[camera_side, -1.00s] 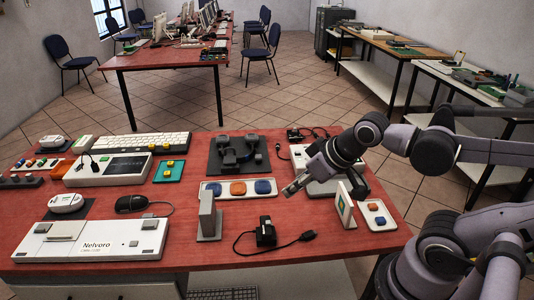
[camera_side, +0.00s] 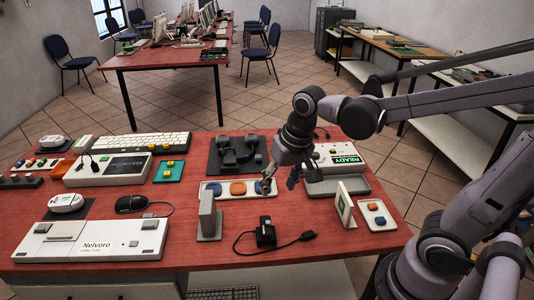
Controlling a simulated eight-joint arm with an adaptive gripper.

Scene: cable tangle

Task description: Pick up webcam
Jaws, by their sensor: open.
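A small black device with a cable and plug, which looks like the webcam (camera_side: 265,234), lies near the front of the red table, right of centre. Its cable loops to the left, and its plug lies to the right. My gripper (camera_side: 280,184) points down with its fingers apart and nothing between them. In the picture it is above and slightly right of the webcam, near the right end of a pad tray, and apart from the webcam.
A grey upright block (camera_side: 207,216) stands left of the webcam. A small upright panel (camera_side: 344,204) and a white pad tray (camera_side: 376,215) are to its right. The white tray with blue and orange pads (camera_side: 220,196) lies behind. The red table (camera_side: 330,262) is clear at front right.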

